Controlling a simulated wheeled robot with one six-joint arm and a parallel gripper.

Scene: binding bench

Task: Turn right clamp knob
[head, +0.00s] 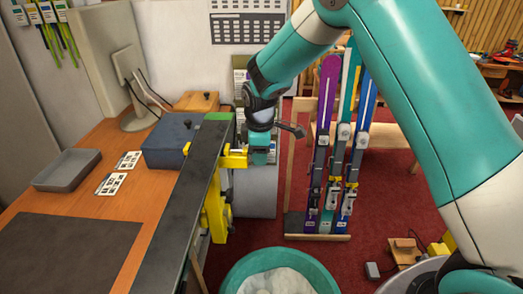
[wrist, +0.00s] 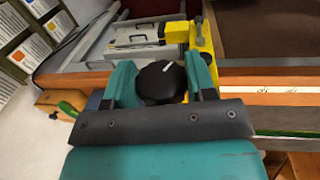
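In the wrist view, a round black clamp knob (wrist: 161,82) with a white pointer line sits between the two teal fingers of my gripper (wrist: 160,75). The fingers lie against it on both sides, with no clear gap. The pointer line leans up and slightly right. A yellow clamp (wrist: 203,38) stands just behind the right finger. In the head view, my gripper (head: 259,150) is at the bench's right edge, beside the yellow clamp arm (head: 233,159). The knob is hidden there by the gripper.
A long dark rail (head: 180,215) runs along the bench edge, with a yellow clamp body (head: 215,212) below. A blue-grey box (head: 168,143), a grey tray (head: 67,170) and a monitor (head: 133,88) stand on the bench. Skis (head: 330,130) lean beyond; a teal bin (head: 280,262) sits below.

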